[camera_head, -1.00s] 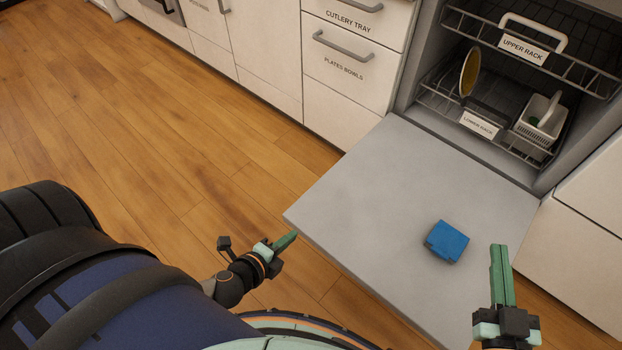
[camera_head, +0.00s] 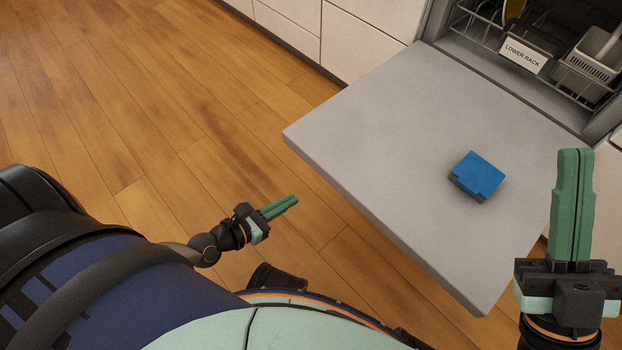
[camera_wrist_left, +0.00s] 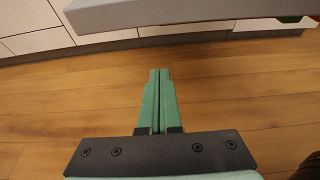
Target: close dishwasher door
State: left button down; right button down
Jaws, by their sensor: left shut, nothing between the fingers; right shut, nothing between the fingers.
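The dishwasher door (camera_head: 400,130) is a grey panel folded down open, lying about level in the head view. A blue block (camera_head: 477,176) lies on it. My left gripper (camera_head: 291,201) is shut and empty, off to the left of the door's outer edge, apart from it. In the left wrist view, my left gripper (camera_wrist_left: 158,75) is shut, and the door's edge (camera_wrist_left: 180,12) crosses the top of the picture beyond the fingertips. My right gripper (camera_head: 573,155) is shut and empty, at the right side of the door; whether it touches the door I cannot tell.
The lower rack (camera_head: 524,56) sits inside the dishwasher with a basket (camera_head: 587,68) in it. White cabinet fronts (camera_head: 365,35) stand left of the dishwasher. The wooden floor (camera_head: 150,110) left of the door is clear.

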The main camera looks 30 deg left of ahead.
pick_arm(q)
jog(key=b+x, duration=0.2)
jog(key=x, duration=0.7)
jog(key=shift+s+a+r, duration=0.1)
jog(key=shift+s+r, duration=0.05)
jog(key=shift+r, duration=0.9)
jog(key=shift+s+r, duration=0.1)
jog(key=shift+r, duration=0.95)
jog(key=shift+r+p, duration=0.1)
jog(key=shift+p, duration=0.25)
